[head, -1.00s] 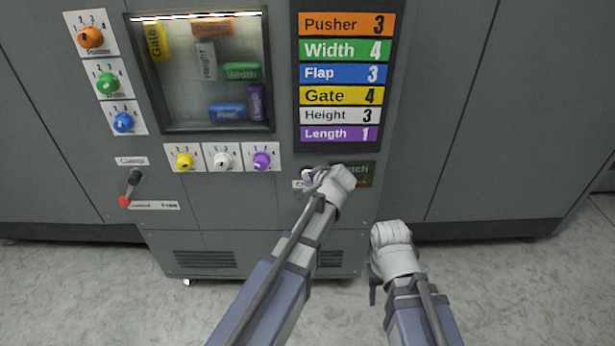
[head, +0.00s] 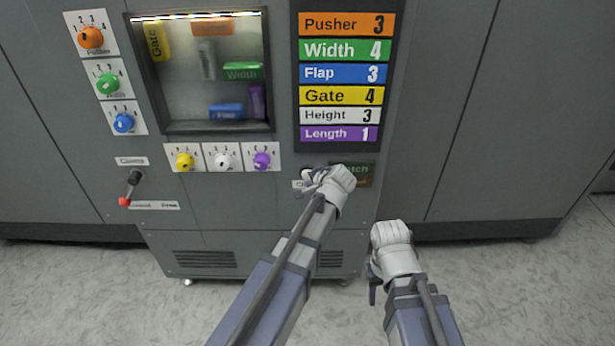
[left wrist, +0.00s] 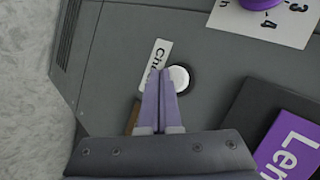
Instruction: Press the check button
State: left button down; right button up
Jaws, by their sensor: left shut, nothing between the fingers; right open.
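The check button is a white round cap (left wrist: 180,78) in a dark ring on the grey panel, beside a white label (left wrist: 156,62) reading "Ch...". My left gripper (left wrist: 160,74) is shut and empty, with its fingertips between the label and the cap, overlapping the cap's left edge in the left wrist view. I cannot tell whether they touch it. In the head view my left gripper (head: 312,180) and its wrist hide most of the button; part of the label (head: 298,184) shows. My right gripper (head: 373,289) is open, lower right, away from the panel.
A purple dial (head: 262,160) and other dials sit above left of the button. A colour-coded number board (head: 346,148) is above it, and a partly hidden green sign (head: 362,169) is to its right. A red-tipped clamp lever (head: 125,200) is at far left.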

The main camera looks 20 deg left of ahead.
pick_arm(q)
jog(key=shift+w, duration=0.1)
dwell(0.4)
jog(key=shift+w+a, duration=0.1)
jog(key=shift+w, duration=0.2)
jog(key=shift+w+a, duration=0.15)
jog(key=shift+w, duration=0.35)
dwell(0.7)
jog(key=shift+s, duration=0.15)
jog(key=shift+s+d, duration=0.25)
jog(key=shift+s, duration=0.5)
jog(key=shift+s, duration=0.15)
jog(key=s, duration=0.2)
jog(key=s+d, duration=0.1)
jog(key=s, duration=0.1)
jog(key=shift+s+d, duration=0.2)
jog(key=shift+s, duration=0.05)
dwell(0.5)
